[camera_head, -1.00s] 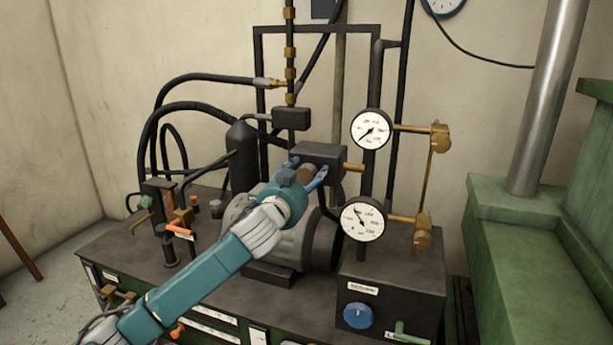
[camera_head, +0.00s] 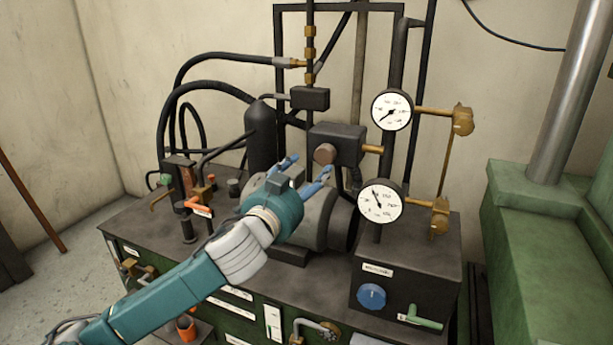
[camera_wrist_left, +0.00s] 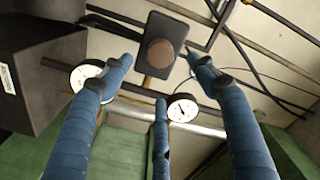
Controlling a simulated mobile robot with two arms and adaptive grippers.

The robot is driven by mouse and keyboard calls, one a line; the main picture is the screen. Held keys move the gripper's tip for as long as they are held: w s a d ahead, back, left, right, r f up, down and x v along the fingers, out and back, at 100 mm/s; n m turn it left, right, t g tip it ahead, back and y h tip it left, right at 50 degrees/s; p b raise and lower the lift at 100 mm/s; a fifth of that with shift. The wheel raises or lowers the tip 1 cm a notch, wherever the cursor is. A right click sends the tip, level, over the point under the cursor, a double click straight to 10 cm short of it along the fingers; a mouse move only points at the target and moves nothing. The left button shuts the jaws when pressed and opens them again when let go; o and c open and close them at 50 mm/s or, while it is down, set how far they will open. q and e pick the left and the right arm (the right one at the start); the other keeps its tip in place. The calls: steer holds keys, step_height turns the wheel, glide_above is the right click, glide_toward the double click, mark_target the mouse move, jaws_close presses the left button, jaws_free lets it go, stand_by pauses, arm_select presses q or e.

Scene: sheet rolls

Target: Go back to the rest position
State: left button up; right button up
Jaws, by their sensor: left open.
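My left gripper (camera_head: 307,168) is open, with its blue fingers spread and nothing between them. In the head view it is in front of a black box with a round brown knob (camera_head: 325,153), above the grey motor-like cylinder (camera_head: 318,218). In the left wrist view the knob (camera_wrist_left: 160,53) shows ahead, beyond the fingertips and apart from them. My right gripper is not in view.
Two round gauges (camera_head: 392,110) (camera_head: 380,201) stand right of the fingers. A black box with a blue dial (camera_head: 371,296) sits below them. Pipes, hoses and a dark bottle (camera_head: 261,136) crowd the left and back. A green machine (camera_head: 548,240) stands at the right.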

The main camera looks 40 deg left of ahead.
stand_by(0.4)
arm_select(q)
steer(key=w+a+f+n+g+b, duration=0.1)
steer(key=a+f+g, duration=0.2)
steer(key=f, duration=1.2)
steer(key=w+a+f+n+g+b, duration=0.15)
steer(key=a+f, duration=0.25)
steer(key=f, duration=1.2)
steer(key=s+d+f+g+h, duration=0.1)
steer(key=s+d+f+g, duration=0.1)
steer(key=s+f, duration=0.65)
steer(key=s+d+f+g+b, duration=0.1)
steer(key=s+f+g, duration=0.15)
steer(key=f, duration=1.15)
steer(key=s+d+f+g+h, duration=0.1)
steer(key=s+d+f+g, duration=0.1)
steer(key=s+f, duration=0.65)
steer(key=s+d+f+g, duration=0.1)
steer(key=s+d+f, duration=0.5)
steer(key=s, duration=0.5)
steer(key=s+d+f+g+h+b, duration=0.1)
steer(key=s+d+f+g, duration=0.1)
steer(key=s+d+f, duration=0.4)
steer(key=s+d+f+g+h+b, duration=0.1)
steer(key=s+d+f+g, duration=0.1)
steer(key=s+d+f, duration=0.5)
steer(key=s+f, duration=0.6)
steer(key=s, duration=0.3)
steer(key=shift+s+f, duration=0.15)
steer(key=shift+f, duration=0.1)
